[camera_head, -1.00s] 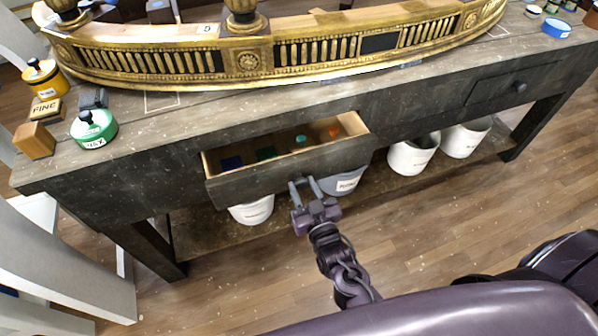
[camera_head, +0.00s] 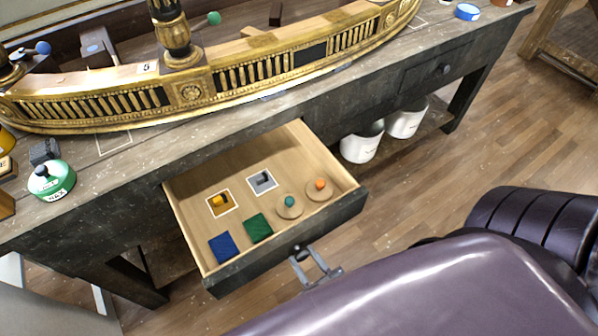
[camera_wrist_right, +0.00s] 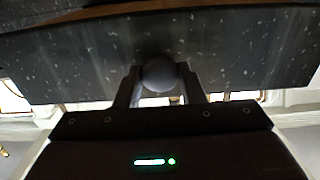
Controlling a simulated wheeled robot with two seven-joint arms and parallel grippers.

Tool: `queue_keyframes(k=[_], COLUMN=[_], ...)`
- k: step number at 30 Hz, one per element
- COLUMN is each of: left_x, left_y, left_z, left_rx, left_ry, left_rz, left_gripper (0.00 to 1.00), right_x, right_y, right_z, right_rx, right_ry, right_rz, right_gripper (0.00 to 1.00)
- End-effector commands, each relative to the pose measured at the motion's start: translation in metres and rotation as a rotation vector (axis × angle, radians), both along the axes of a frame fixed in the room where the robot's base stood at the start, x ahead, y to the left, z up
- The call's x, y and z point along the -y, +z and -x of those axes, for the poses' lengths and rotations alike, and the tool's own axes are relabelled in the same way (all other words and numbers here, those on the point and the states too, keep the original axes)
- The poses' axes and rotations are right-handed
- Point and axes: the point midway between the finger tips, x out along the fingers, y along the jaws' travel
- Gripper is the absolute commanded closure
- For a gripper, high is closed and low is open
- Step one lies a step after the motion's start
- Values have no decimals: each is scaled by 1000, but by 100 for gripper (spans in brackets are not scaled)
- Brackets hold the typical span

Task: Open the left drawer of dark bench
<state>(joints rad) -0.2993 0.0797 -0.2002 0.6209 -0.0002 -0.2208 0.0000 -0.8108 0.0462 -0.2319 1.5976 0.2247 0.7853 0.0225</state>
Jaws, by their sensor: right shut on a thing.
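The dark bench (camera_head: 330,108) runs across the head view. Its left drawer (camera_head: 185,215) is pulled well out, showing a pale wooden interior. My right gripper (camera_head: 300,257) is at the drawer's front, shut on its round dark knob (camera_wrist_right: 159,74), which shows between the two fingers in the right wrist view. Inside the drawer lie a blue square (camera_head: 222,246), a green square (camera_head: 258,228), a yellow piece (camera_head: 220,201), a grey piece (camera_head: 262,181) and two round discs with a teal and an orange knob. My left gripper is not in view.
A gilt curved console piece (camera_head: 250,72) lies along the bench top. A green tin (camera_head: 52,181) stands at the left. The bench's right drawer (camera_head: 433,70) is closed. White buckets (camera_head: 361,143) stand on the lower shelf. My own purple body fills the lower right.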

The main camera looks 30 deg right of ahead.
Motion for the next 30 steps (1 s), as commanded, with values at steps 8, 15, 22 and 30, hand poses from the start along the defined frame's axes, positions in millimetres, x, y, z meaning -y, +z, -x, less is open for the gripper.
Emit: queue_keyframes(k=[8,15,22,30], left_x=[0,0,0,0], left_y=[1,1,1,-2], left_z=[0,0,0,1], left_rx=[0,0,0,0], left_ry=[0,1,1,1], left_rz=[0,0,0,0], left_gripper=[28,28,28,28], right_x=[0,0,0,0], right_y=[0,0,0,-2], right_z=[4,4,4,14], right_rx=[1,0,0,-4], right_ry=[0,0,0,0], right_rz=[0,0,0,0], right_gripper=[100,56,42,42])
